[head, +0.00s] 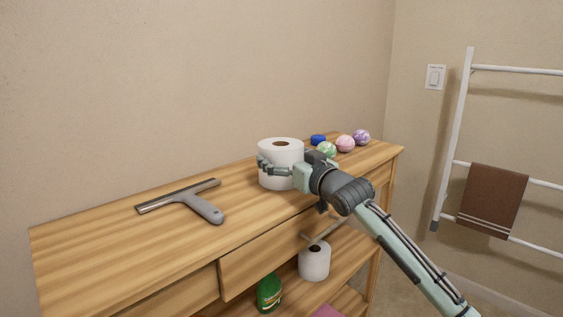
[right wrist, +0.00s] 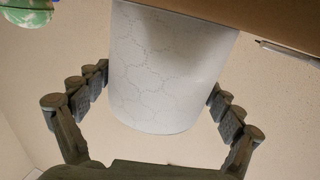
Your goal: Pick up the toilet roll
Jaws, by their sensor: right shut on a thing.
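A white toilet roll (head: 281,152) with a brown core hole stands upright on the wooden dresser top, towards its right end. My right gripper (head: 284,168) reaches it from the front right, its fingers around the roll's sides, shut on it. In the right wrist view the quilted toilet roll (right wrist: 170,65) lies between the two fingers, one at each side. I cannot tell whether its base still touches the wood. A second toilet roll (head: 314,262) stands on the lower shelf. My left gripper is not in view.
On the dresser (head: 110,242), a squeegee (head: 200,207) lies left of the roll. Behind and right are a blue item (head: 318,140) and green, pink and purple balls (head: 345,144). A green bottle (head: 269,293) stands below. A towel rack (head: 456,140) is at right.

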